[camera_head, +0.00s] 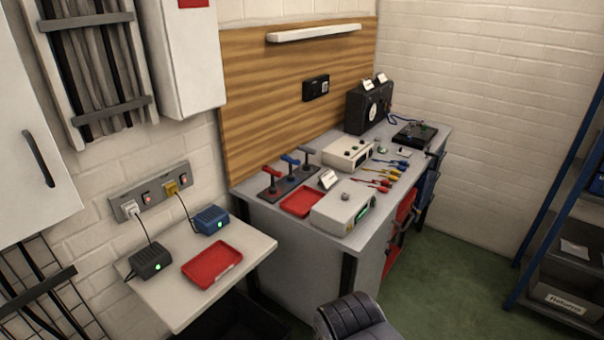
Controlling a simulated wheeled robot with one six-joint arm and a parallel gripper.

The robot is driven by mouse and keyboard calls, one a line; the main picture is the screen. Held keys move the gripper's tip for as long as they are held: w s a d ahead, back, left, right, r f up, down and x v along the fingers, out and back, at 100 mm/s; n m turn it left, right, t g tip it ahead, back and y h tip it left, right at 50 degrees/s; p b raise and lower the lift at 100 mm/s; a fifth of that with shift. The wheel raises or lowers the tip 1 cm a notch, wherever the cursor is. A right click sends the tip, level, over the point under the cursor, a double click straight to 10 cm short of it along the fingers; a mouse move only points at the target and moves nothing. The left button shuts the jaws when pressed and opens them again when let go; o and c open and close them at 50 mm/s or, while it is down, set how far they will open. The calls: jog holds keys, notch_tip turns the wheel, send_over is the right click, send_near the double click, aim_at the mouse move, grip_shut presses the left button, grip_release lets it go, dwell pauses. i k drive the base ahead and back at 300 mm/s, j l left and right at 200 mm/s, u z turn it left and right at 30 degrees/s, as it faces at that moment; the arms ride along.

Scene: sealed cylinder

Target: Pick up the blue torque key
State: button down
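The blue torque key (289,160) appears to be the blue T-shaped handle standing upright in the middle of a dark rack (291,184) on the grey workbench. A red T-handle (270,170) stands to its left and a grey one (306,151) to its right in the same rack. The lower shaft of the blue key is small and dark, so how it sits in the rack is hard to tell. I do not see my gripper in the head view.
A red tray (301,202), a white card and a white instrument box (341,207) stand in front of the rack. Screwdrivers (380,180) lie to the right. A side table (176,296) is at left. A dark ribbed object (350,318) is at the bottom. Green floor (450,280) is clear at right.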

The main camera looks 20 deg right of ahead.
aim_at(289, 176)
jog(key=i+l+z, duration=0.25)
jog(key=i+l, duration=0.2)
jog(key=i+l+z, duration=0.2)
jog(key=i, duration=0.45)
jog(key=l, duration=0.1)
